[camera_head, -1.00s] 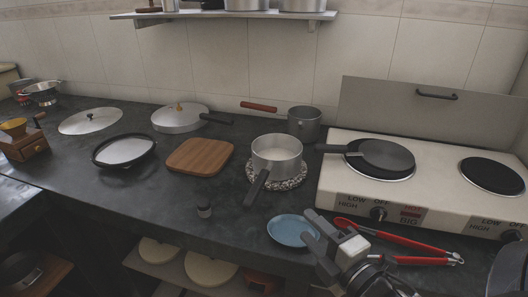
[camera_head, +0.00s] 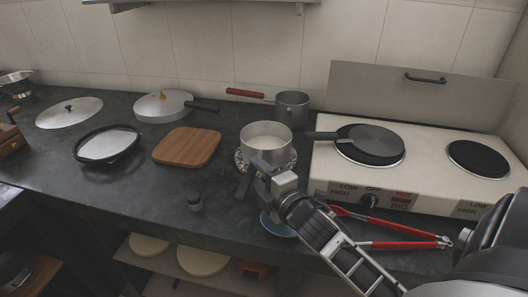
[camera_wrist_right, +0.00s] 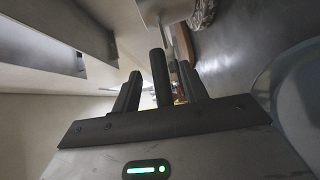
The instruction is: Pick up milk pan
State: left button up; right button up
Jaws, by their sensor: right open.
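The milk pan (camera_head: 266,138) appears to be the light grey saucepan with a dark handle at the middle of the counter. It sits upright on a speckled round trivet (camera_head: 240,163), its handle pointing toward the front. My right gripper (camera_head: 252,179) is at the handle, partly covering it in the head view. In the right wrist view, the dark handle (camera_wrist_right: 159,76) shows between the two open fingers of my right gripper (camera_wrist_right: 158,88), with gaps on both sides. Part of the pan body (camera_wrist_right: 165,10) shows at the top there. My left gripper is not in view.
A blue plate (camera_head: 272,226) lies partly under my right arm. Red-handled tongs (camera_head: 395,244) lie to its right. The stove (camera_head: 425,185) holds a frying pan (camera_head: 370,142). A red-handled pot (camera_head: 292,104) stands behind; a wooden board (camera_head: 187,147) lies left.

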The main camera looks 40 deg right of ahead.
jog(key=shift+w, duration=1.15)
grip_shut()
jog(key=shift+r, duration=0.1)
jog(key=shift+r, duration=0.15)
